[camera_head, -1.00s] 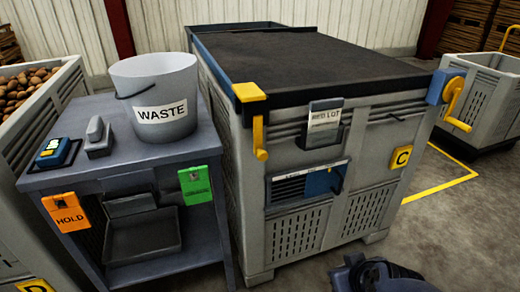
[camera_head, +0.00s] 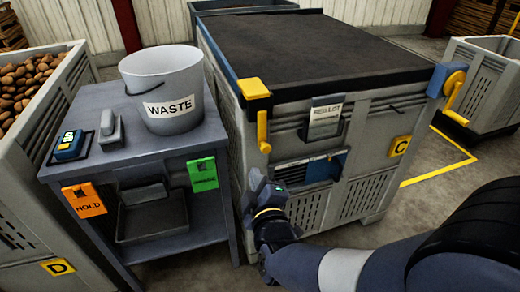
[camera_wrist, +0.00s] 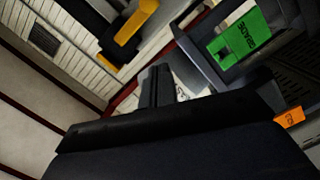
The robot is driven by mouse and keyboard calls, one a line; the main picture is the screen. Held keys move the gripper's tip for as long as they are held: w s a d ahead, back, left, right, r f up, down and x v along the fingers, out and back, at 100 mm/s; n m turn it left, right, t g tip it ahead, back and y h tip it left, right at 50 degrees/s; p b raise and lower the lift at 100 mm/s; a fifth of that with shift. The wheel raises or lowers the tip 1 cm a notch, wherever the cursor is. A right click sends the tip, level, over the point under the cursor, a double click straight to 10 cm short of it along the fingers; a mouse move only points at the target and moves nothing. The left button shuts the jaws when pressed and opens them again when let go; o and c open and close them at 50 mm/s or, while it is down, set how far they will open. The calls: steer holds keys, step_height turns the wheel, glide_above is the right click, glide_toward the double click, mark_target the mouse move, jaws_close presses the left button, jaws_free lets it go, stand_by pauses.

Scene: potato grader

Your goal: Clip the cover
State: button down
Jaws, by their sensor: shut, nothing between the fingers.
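The dark cover (camera_head: 325,50) lies flat over the top of the grey crate marked C (camera_head: 322,215). A yellow clip (camera_head: 254,89) with a hanging lever (camera_head: 263,132) sits at the cover's front left corner. The clip also shows at the top of the wrist view (camera_wrist: 130,30). My gripper (camera_head: 256,183) is shut and empty, apart from the clip and below its lever, between the crate and the side table. Its dark closed fingers (camera_wrist: 157,82) point up in the wrist view.
The side table (camera_head: 140,165) on the left carries a WASTE bucket (camera_head: 163,88), with orange HOLD (camera_head: 83,199) and green (camera_head: 202,174) tags at its front. A blue block with a yellow crank (camera_head: 453,92) is at the crate's right corner.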

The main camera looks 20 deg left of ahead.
mark_target(264, 133)
stand_by(0.3)
steer(key=w+a+f+b, duration=0.1)
steer(key=w+a+f, duration=0.1)
steer(key=w, duration=0.8)
steer(key=shift+w+a+b, duration=0.35)
steer(key=shift+a, duration=0.55)
